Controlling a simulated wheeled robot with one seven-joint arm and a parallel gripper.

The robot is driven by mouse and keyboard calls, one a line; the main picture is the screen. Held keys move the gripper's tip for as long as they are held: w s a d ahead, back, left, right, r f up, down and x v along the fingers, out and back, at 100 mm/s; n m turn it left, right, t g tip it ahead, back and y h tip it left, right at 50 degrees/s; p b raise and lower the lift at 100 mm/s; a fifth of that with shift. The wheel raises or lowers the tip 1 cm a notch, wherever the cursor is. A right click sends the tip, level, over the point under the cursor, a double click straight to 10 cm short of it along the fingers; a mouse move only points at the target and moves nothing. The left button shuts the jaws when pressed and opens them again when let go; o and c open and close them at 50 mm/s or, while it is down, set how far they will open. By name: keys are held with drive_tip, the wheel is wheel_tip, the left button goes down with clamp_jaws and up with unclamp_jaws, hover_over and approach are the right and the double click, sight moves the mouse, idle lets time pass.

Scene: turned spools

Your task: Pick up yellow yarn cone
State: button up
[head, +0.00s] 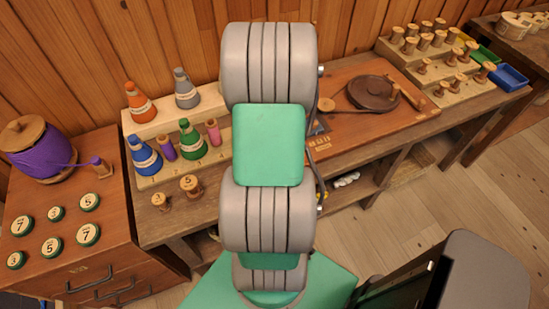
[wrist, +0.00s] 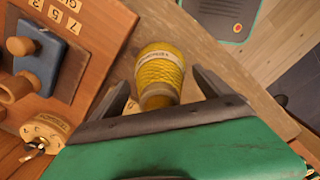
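The yellow yarn cone (wrist: 160,70) shows in the wrist view, with a pale label band across it and a narrower yellow end towards my gripper. It is near the edge of a wooden surface. My gripper (wrist: 160,82) is open, with one dark finger on each side of the cone. A gap shows between the cone and each finger, so I see no contact. In the head view my arm covers the middle of the bench, and I cannot make out the cone or the gripper there.
In the head view, an orange cone (head: 140,102), a grey cone (head: 186,88), a blue cone (head: 145,155) and a green cone (head: 192,140) stand on a stepped rack. A dark turntable (head: 374,92) is right of my arm. The wrist view shows a blue block (wrist: 38,60) at left.

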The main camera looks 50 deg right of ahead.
drive_tip(key=shift+r, duration=0.1)
drive_tip(key=c, duration=1.8)
drive_tip(key=shift+o, duration=0.2)
